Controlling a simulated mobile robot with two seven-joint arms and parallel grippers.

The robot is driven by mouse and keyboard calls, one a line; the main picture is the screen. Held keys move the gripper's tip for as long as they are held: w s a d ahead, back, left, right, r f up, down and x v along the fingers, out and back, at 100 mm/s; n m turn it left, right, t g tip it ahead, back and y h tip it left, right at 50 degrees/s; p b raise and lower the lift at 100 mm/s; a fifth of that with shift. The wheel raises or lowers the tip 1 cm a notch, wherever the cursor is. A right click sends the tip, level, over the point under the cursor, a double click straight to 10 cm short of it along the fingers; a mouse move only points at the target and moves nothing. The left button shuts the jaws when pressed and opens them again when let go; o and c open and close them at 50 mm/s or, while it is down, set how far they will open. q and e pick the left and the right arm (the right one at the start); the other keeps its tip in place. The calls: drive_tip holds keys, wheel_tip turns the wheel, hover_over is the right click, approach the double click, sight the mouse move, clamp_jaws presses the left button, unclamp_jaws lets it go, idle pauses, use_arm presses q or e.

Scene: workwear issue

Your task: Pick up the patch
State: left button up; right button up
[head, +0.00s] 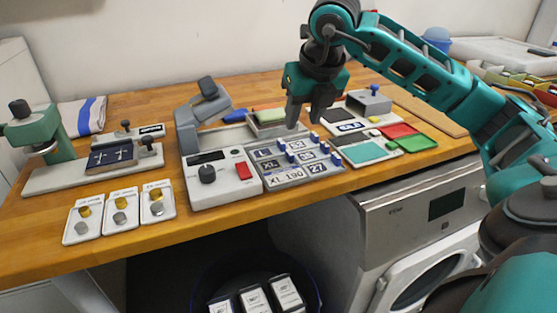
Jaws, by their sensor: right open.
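My right gripper (304,122) comes in from the upper right and points down over the middle of the wooden table. Its fingers are apart, with nothing seen between them. Below it is a grey tray (330,174) with several labelled tags and small blue pegs. I cannot tell which piece is the patch. My left gripper is not in view.
A grey heat press (218,172) with a knob and red button stands left of the tray. Three white plates (120,211) with knobs lie near the front edge. The green press (42,137) and a striped towel (82,115) are at left. A washing machine (430,235) stands below.

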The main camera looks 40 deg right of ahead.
approach(290, 152)
drive_tip(key=shift+s+x, duration=0.25)
drive_tip(key=shift+x, duration=0.85)
drive_tip(key=shift+b+x, duration=0.4)
drive_tip(key=shift+x, duration=2.85)
drive_tip(key=shift+w+r, duration=0.1)
drive_tip(key=shift+w, duration=0.1)
clamp_jaws()
